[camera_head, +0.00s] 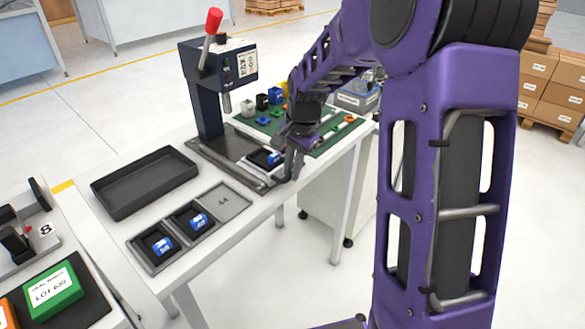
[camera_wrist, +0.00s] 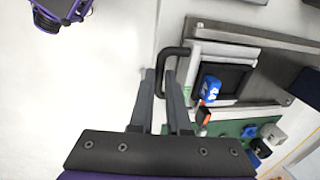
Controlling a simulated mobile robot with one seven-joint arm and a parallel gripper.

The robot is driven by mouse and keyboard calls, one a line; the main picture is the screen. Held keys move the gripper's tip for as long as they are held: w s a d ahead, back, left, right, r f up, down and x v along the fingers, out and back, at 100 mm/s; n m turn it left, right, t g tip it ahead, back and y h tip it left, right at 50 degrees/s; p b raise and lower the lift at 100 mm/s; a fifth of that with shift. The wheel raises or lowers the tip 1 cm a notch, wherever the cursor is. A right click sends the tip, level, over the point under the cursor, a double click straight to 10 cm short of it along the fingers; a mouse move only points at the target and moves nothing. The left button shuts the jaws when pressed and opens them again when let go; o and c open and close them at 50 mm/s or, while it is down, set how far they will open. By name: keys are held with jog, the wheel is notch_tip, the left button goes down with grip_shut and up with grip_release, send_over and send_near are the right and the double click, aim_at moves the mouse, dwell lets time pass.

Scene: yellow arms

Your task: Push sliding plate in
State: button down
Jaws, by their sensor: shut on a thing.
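The sliding plate (camera_wrist: 215,50) has a pale frame around a black recess and sits at the front of the dark press base (camera_head: 228,145). A blue piece with white markings (camera_wrist: 209,89) lies in the recess; it also shows in the head view (camera_head: 273,158). A black U-shaped handle (camera_wrist: 162,58) sticks out from the plate's outer side. My gripper (camera_wrist: 160,76) is shut on this handle, with one finger on each side of the bar. In the head view my gripper (camera_head: 290,165) is at the table's front edge, and my wrist hides part of the plate.
The press (camera_head: 207,85) with a red-knobbed lever stands behind the plate. A green mat (camera_head: 325,140) with several small parts lies to the right. An empty black tray (camera_head: 145,182) and a compartment tray (camera_head: 225,199) with blue pieces are to the left.

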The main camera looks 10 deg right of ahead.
jog(key=w+a+p, duration=0.1)
jog(key=w+a, duration=0.1)
jog(key=w, duration=0.1)
jog(key=w+a+p, duration=0.1)
jog(key=w+a, duration=0.2)
jog(key=w, duration=0.1)
jog(key=w+a+p, duration=0.2)
jog(key=w, duration=0.1)
jog(key=shift+w+a+r, duration=0.15)
jog(key=shift+w+a, duration=0.05)
jog(key=shift+w, duration=0.1)
jog(key=c, duration=0.9)
grip_release()
jog(key=shift+w+a, duration=0.1)
jog(key=s+r, duration=0.1)
jog(key=r, duration=0.4)
jog(key=d+r+p, duration=0.1)
jog(key=r, duration=0.5)
jog(key=s+d+r, duration=0.1)
jog(key=r, duration=0.5)
jog(key=shift+s+p, duration=0.3)
jog(key=shift+p, duration=0.1)
